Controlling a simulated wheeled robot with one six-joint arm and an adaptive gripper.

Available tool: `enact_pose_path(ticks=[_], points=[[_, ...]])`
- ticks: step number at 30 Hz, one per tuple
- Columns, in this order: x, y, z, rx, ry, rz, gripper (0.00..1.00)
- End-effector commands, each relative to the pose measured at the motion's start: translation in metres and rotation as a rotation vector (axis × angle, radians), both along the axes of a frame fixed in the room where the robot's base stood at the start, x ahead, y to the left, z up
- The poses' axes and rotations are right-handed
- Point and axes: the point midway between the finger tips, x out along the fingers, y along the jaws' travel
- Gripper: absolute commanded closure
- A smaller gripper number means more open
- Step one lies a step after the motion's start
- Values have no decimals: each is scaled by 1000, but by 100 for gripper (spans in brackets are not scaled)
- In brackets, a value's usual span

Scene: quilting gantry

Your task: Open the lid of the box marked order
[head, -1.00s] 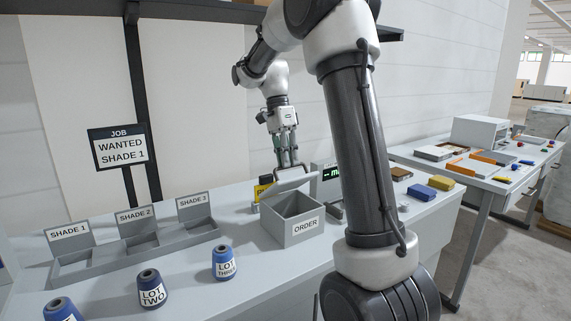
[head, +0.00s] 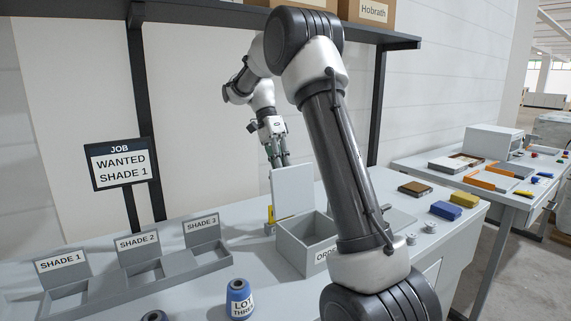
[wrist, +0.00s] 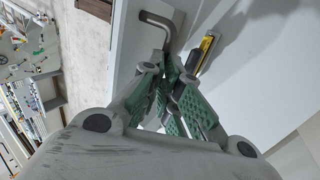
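The grey box marked ORDER (head: 297,254) stands open on the table in the head view, its label partly hidden by my arm. Its pale lid (head: 292,190) stands about upright at the back edge of the box. My gripper (head: 279,163) is at the top of the lid. In the wrist view, the green-padded fingers (wrist: 172,68) come close together at the end of a bent grey handle (wrist: 158,18) and appear shut on it. The exact contact is partly hidden by the fingers.
Shade trays (head: 137,270) stand left of the box, with a blue LOT THREE cone (head: 239,299) in front. A JOB sign (head: 121,164) reads WANTED SHADE 1. A shelf (head: 220,16) runs overhead. Blue (head: 445,210) and yellow (head: 464,199) blocks lie right.

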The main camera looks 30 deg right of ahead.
Motion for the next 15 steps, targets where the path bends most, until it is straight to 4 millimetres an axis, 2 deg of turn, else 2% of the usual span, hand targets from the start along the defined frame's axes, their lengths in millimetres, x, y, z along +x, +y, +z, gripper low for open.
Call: enact_pose_path(ticks=[1,15], points=[[-4,2,-18,13,71,-6,100],[9,2,-27,8,188,-9,100]])
